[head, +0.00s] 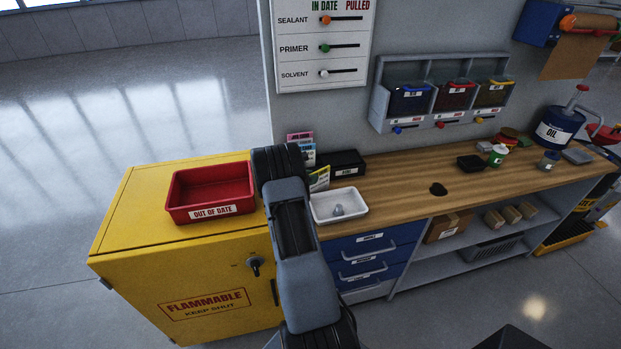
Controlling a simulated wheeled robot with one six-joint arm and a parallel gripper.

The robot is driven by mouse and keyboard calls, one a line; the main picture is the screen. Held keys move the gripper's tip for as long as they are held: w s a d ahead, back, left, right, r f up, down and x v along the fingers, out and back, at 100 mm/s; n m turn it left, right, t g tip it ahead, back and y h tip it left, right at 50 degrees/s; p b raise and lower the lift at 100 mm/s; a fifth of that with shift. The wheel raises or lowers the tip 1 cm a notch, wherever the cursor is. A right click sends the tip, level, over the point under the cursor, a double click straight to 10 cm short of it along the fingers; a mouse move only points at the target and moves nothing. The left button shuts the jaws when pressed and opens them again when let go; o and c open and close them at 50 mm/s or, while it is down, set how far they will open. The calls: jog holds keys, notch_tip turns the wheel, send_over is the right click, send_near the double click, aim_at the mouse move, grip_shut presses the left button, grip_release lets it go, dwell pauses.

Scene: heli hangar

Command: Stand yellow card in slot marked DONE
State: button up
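A yellow-green card (320,179) shows just right of my arm's dark wrist, at the back left of the wooden bench. It looks tilted, and its left part is hidden by my arm, so I cannot tell what supports it. Behind it stand a pink card (300,137) and a bluish card (308,154), partly hidden. A black box (347,159) with a small white label sits right of the cards; the label is too small to read surely. My arm reaches up over the bench's left end. My gripper's fingers are hidden behind the wrist.
A white tray (322,217) with a small grey object stands in front of the cards. A red OUT OF DATE bin (179,193) sits on the yellow cabinet (127,223) at left. The middle of the bench (395,203) is mostly clear. A wall board (290,50) hangs above.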

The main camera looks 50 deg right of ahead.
jog(key=shift+o, duration=1.3)
jog(key=shift+r, duration=0.1)
